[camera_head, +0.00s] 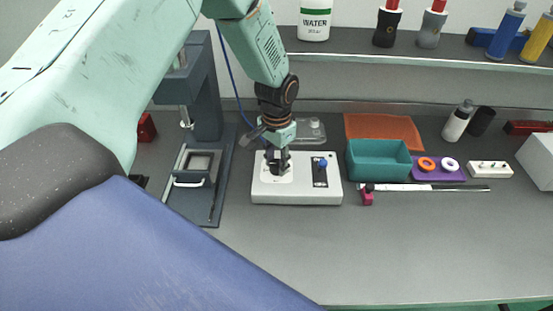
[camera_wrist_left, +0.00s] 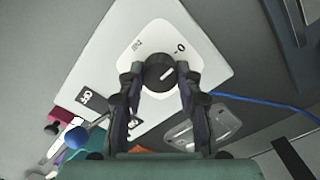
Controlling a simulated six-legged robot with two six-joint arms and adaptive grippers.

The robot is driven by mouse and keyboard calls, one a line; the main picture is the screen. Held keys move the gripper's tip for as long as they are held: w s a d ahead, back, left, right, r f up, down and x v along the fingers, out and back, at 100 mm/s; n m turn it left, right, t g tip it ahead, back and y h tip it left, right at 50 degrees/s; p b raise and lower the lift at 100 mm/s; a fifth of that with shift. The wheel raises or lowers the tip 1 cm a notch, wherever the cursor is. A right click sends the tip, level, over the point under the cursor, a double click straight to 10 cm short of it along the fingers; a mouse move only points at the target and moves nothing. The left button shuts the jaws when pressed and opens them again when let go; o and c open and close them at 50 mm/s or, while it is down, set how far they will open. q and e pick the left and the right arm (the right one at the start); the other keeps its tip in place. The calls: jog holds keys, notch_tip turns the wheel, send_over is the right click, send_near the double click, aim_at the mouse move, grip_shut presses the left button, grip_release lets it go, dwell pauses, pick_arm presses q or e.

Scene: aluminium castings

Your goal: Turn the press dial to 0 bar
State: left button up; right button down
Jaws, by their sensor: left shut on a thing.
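A white control box (camera_head: 325,190) sits on the grey bench in the head view, in front of my left gripper (camera_head: 278,168). In the left wrist view, the box (camera_wrist_left: 205,75) carries a white dial plate with a round black dial (camera_wrist_left: 157,74). A short white pointer line on the dial points up and right; a "0" mark is printed up and right of it. The two fingers of my left gripper are closed around the dial's sides. In the head view the gripper hides most of the dial. My right gripper is not in view.
A blue-knobbed lever (camera_head: 323,163) stands on the box's right half. The blue-grey press (camera_head: 205,90) stands to the left. A teal bin (camera_head: 378,165), an orange tray (camera_head: 385,126) and a purple tray (camera_head: 452,174) lie to the right. The front bench is clear.

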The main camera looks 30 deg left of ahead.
aim_at(277, 164)
pick_arm(q)
jog(key=shift+w+r, duration=0.15)
jog(key=shift+w, duration=0.05)
jog(key=o, duration=0.9)
jog(key=shift+c, duration=0.2)
jog(key=shift+o, duration=1.4)
jog(key=shift+s, duration=0.15)
notch_tip(277, 164, up, 12)
